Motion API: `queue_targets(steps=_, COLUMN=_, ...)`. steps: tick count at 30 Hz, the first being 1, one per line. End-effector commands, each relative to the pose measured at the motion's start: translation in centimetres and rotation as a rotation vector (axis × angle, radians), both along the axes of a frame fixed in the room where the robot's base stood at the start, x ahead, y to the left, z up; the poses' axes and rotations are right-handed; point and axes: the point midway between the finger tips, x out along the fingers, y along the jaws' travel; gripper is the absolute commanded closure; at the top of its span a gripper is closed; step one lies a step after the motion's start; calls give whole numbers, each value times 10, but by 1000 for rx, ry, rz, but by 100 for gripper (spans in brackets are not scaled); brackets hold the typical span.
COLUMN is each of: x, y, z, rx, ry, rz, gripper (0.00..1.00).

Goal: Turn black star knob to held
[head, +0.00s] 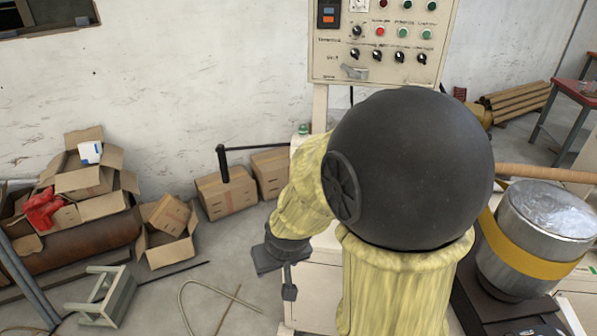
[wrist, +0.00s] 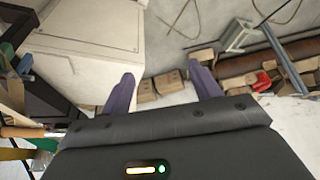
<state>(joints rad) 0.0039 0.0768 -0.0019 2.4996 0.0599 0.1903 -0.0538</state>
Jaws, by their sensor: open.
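I cannot pick out a black star knob for certain in either view; my arm hides much of the machine in the head view. The machine's control panel (head: 385,35) stands upright at the top, with several small black rotary knobs (head: 377,55) in a row. My gripper (head: 277,280) hangs low, left of the white machine body and well below the panel. In the wrist view my gripper (wrist: 162,88) is open, its two purple-grey fingers apart with nothing between them. A white cabinet (wrist: 95,45) lies beyond the left finger.
A black crank-like arm (head: 222,162) sticks out left of the machine. Cardboard boxes (head: 226,195) lie along the wall. A metal drum with a yellow band (head: 540,230) stands at the right.

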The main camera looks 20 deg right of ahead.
Motion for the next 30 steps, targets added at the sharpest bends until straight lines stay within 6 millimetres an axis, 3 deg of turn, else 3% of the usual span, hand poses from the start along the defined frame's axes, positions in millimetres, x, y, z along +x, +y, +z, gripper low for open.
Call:
queue_targets(steps=1, x=24, y=-2, z=-15, rx=0, ry=-57, rz=-8, gripper=38)
queue_targets(steps=9, x=162, y=-32, z=-48, rx=-90, ry=-463, rz=-82, gripper=38)
queue_targets(steps=15, x=237, y=-75, z=-69, rx=-258, ry=-738, rz=-175, gripper=38)
queue_targets(steps=21, x=275, y=-121, z=-87, rx=-487, ry=-956, rz=-278, gripper=38)
queue_targets(steps=24, x=281, y=-135, z=-91, rx=-576, ry=-1018, rz=-315, gripper=38)
queue_targets(steps=30, x=283, y=-142, z=-88, rx=-632, ry=-1054, rz=-337, gripper=38)
